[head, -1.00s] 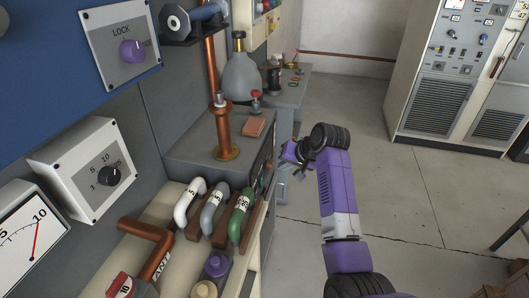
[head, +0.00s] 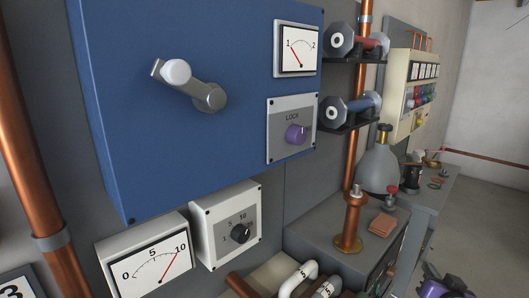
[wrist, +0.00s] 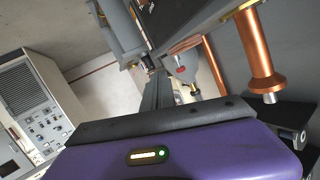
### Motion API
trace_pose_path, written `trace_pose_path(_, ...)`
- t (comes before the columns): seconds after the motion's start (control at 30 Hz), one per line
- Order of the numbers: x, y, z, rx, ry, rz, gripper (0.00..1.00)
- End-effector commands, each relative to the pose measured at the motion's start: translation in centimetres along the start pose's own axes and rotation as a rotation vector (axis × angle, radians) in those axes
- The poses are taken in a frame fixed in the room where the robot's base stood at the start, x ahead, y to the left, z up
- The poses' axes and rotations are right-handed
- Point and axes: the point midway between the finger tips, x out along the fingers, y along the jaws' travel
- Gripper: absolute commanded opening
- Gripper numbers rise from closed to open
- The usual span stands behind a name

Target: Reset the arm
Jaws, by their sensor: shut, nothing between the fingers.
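My gripper (head: 440,284) shows only in part at the bottom right of the head view, purple and black, cut off by the picture edge. Its fingers are small and dark there, shut and holding nothing. In the wrist view the purple housing of my gripper, with a small lit strip, fills the bottom. It is apart from the grey bench (head: 322,232) and the things on it. The rest of my arm is out of the head view.
A blue cabinet (head: 130,120) with a lever (head: 190,85) and purple lock knob (head: 297,134) fills the left. A copper post (head: 352,220), grey flask (head: 380,168) and white handle (head: 297,280) stand nearby. Open floor (head: 487,200) lies right; a rack (wrist: 35,110) shows in the wrist view.

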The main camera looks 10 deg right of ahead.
Motion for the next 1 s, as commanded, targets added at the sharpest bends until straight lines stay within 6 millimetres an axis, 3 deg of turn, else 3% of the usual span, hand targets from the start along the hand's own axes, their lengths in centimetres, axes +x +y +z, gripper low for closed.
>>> trace_pose_path(0.03,-1.7,-0.2,1.4,-0.032,0.024,-0.008,0.00)
trace_pose_path(0.4,-15.3,-3.3,7.1,-0.207,0.195,-0.117,0.00)
trace_pose_path(0.7,-27.6,-5.6,10.0,-0.283,0.243,-0.226,0.00)
trace_pose_path(1.0,-38.9,-6.7,11.7,-0.314,0.187,-0.320,0.00)
